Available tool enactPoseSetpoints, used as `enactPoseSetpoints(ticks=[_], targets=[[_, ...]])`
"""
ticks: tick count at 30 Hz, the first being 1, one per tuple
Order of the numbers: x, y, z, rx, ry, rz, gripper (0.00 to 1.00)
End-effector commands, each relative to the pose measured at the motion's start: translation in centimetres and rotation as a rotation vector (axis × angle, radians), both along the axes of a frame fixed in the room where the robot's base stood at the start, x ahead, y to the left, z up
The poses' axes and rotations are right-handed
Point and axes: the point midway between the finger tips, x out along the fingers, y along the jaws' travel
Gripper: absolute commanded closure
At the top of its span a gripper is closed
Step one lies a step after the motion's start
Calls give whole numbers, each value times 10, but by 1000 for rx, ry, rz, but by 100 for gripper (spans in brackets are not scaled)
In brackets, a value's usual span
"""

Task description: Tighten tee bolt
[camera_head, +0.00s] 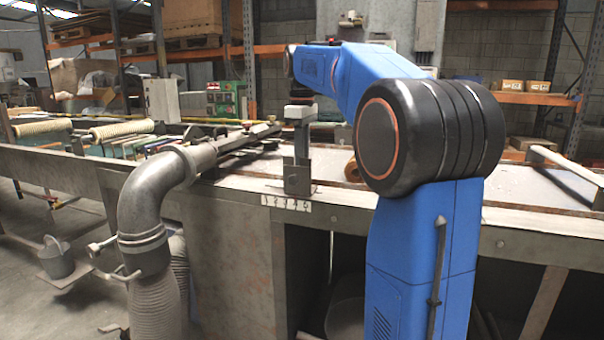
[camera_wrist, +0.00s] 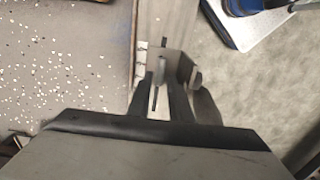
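My gripper (camera_head: 299,150) points down at a grey upright metal bracket (camera_head: 298,182) on the front edge of the bench. In the wrist view, my gripper's dark fingers (camera_wrist: 178,92) reach to the bracket (camera_wrist: 177,62). They overlap it in the picture, and I cannot tell whether they touch it or hold anything. A bolt with a T-shaped handle (camera_head: 104,246) sticks out to the left of the clamp around the grey pipe elbow (camera_head: 145,200). A second handle (camera_head: 126,275) is just below it. Both are well left of my gripper.
The bench top (camera_head: 245,183) carries a number strip (camera_head: 286,203) on its front edge, just below the bracket. A ribbed hose (camera_head: 154,305) hangs below the pipe elbow. A bucket (camera_head: 56,258) is at the far left. The wrist view shows bare floor (camera_wrist: 250,90) on the right.

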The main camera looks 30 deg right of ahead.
Motion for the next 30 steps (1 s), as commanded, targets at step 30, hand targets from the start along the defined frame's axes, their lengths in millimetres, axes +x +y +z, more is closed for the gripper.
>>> enactPoseSetpoints(ticks=[30], targets=[[0,0,-44,0,-1,-3,100]])
